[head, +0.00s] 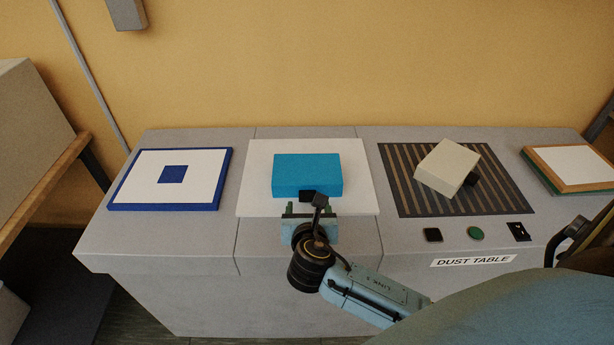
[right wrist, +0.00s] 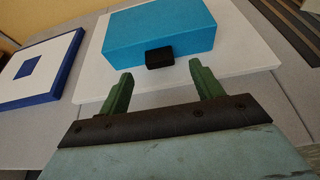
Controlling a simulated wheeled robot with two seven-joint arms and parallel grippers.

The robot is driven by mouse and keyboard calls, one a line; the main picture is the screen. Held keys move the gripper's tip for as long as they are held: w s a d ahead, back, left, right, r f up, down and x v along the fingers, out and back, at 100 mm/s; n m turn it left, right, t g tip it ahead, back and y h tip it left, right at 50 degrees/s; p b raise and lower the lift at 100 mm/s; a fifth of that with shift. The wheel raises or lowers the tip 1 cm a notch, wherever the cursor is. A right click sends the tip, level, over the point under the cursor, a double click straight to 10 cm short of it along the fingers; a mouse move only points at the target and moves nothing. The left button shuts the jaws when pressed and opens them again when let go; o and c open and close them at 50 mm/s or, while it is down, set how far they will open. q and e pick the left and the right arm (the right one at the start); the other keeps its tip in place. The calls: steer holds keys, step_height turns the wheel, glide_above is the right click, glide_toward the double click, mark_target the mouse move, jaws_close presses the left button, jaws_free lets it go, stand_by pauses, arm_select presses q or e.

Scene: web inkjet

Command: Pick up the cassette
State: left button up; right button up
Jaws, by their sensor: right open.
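A blue box-shaped cassette (head: 307,174) with a black tab (right wrist: 159,58) on its near face lies flat on a white plate (head: 258,203) in the middle of the table. A similar beige cassette (head: 446,165) with a black tab lies turned at an angle on a dark striped grille to the right. My right gripper (head: 310,209) is just in front of the blue cassette. In the right wrist view its green fingers (right wrist: 160,80) are open and empty, pointing at the black tab, which lies beyond the fingertips. My left gripper is not in view.
A blue-framed white panel (head: 207,168) lies on the left of the grey table (head: 235,249). A wood-edged white panel (head: 572,166) lies at far right. Small dark buttons and a green one (head: 475,233) sit near the front right, above a DUST TABLE label (head: 473,261).

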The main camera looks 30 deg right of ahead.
mark_target(308, 198)
steer(key=b+x, duration=0.1)
steer(key=x, duration=0.4)
steer(key=shift+c, duration=0.4)
steer(key=shift+r, duration=0.1)
steer(key=c, duration=1.1)
